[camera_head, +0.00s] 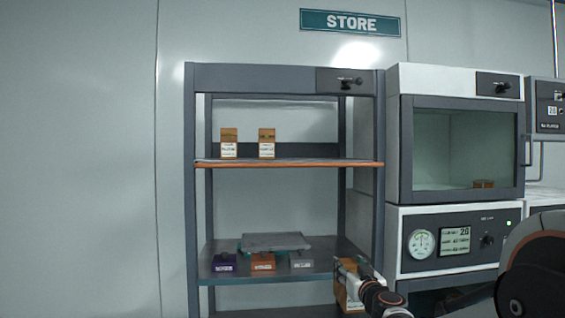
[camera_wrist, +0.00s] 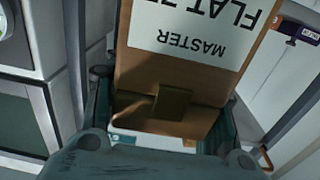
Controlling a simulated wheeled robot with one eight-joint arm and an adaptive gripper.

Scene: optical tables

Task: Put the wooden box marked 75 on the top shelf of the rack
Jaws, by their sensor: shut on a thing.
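My gripper (camera_head: 348,274) is shut on a wooden box (camera_head: 347,298) at the lower right of the rack, in front of its right post. In the wrist view, the box (camera_wrist: 135,72) fills the middle between the fingers. Its white label reads "MASTER" and "FLAT" upside down; the rest is cut off, so I cannot read a full 75. The rack (camera_head: 190,190) stands ahead with an orange-edged upper shelf (camera_head: 300,164). My gripper is below that shelf, around the height of the lower shelf (camera_head: 330,262).
Two small wooden boxes, left (camera_head: 229,143) and right (camera_head: 267,143), stand on the upper shelf; its right part is free. The lower shelf holds a grey plate (camera_head: 274,242) and purple (camera_head: 223,263), orange (camera_head: 263,262) and grey (camera_head: 301,261) blocks. A glass-fronted oven (camera_head: 455,135) stands right of the rack.

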